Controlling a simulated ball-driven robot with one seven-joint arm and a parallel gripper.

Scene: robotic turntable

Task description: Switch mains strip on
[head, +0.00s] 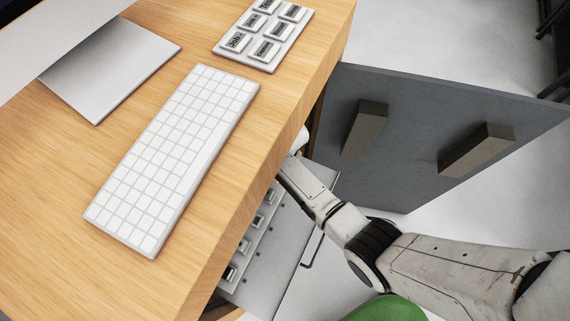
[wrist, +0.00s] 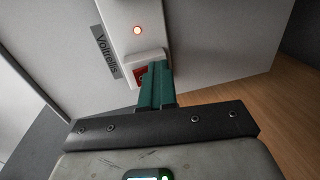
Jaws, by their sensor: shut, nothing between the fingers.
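In the wrist view the mains strip (wrist: 134,14) is a white block on a pale panel. A small round lamp (wrist: 137,31) on it glows orange. Below the lamp is a red rocker switch (wrist: 140,76) in a white surround, partly covered by my fingers. My gripper (wrist: 159,70) has teal fingers closed together, with nothing between them, and their tips are at the right side of the switch. I cannot tell whether they touch it. In the head view the desk edge hides my gripper and the strip.
A dark label reading roughly "Voltrellis" (wrist: 106,52) is left of the strip. In the head view a wooden desk (head: 215,215) bears a keyboard (head: 175,155) and a labelled button pad (head: 262,35). A drawer (head: 285,265) shows below its edge, and a grey panel with blocks (head: 410,130) stands right.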

